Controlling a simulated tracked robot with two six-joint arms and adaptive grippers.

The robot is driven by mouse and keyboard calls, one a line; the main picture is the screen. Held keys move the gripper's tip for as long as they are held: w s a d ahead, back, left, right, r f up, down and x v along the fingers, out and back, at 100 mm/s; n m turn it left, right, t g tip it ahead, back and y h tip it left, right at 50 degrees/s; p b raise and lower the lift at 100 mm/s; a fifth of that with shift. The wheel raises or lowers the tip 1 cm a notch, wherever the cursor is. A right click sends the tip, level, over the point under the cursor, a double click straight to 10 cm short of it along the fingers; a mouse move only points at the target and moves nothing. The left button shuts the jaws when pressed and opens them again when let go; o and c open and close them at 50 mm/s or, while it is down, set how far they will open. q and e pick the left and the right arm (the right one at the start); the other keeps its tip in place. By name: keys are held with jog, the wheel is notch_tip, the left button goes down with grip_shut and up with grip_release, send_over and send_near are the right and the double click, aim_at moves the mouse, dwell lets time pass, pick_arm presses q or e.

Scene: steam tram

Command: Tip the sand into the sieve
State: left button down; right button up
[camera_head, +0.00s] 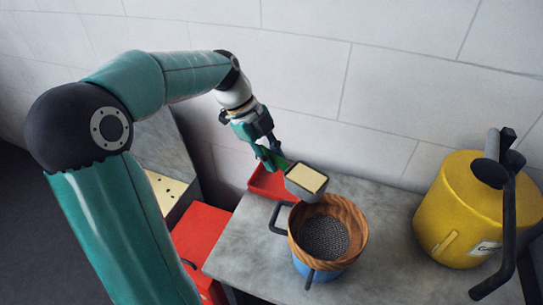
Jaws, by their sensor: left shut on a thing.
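My left gripper (272,157) is shut on a green handle (281,163) of a small grey scoop (293,188). The scoop holds pale yellow sand (306,178) and is held above the back rim of the sieve, looking close to level. The sieve (352,228) has a wooden rim and a dark mesh bottom (323,238), with no sand visible on the mesh. It sits on a blue pot (329,273) with dark handles on the grey counter. My right gripper is not in view.
A red tray (264,183) lies behind the sieve at the counter's back. A yellow canister (455,215) with a black handle and spout stands at the right. A red box (201,238) is left of the grey counter (390,270). A white tiled wall closes the back.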

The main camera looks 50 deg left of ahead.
pick_arm(q)
jog(key=shift+s+a, duration=0.25)
jog(key=shift+a, duration=0.05)
jog(key=shift+d+f+y, duration=0.3)
jog(key=shift+f+y, duration=0.2)
jog(key=shift+y, duration=0.4)
jog(key=shift+f+y, duration=0.25)
jog(key=shift+y, duration=0.15)
jog(key=shift+a+g, duration=0.1)
jog(key=shift+g, duration=0.2)
jog(key=shift+w+d+r+y+p, duration=0.1)
jog(key=shift+d+y+p, duration=0.15)
jog(key=shift+y+p, duration=0.2)
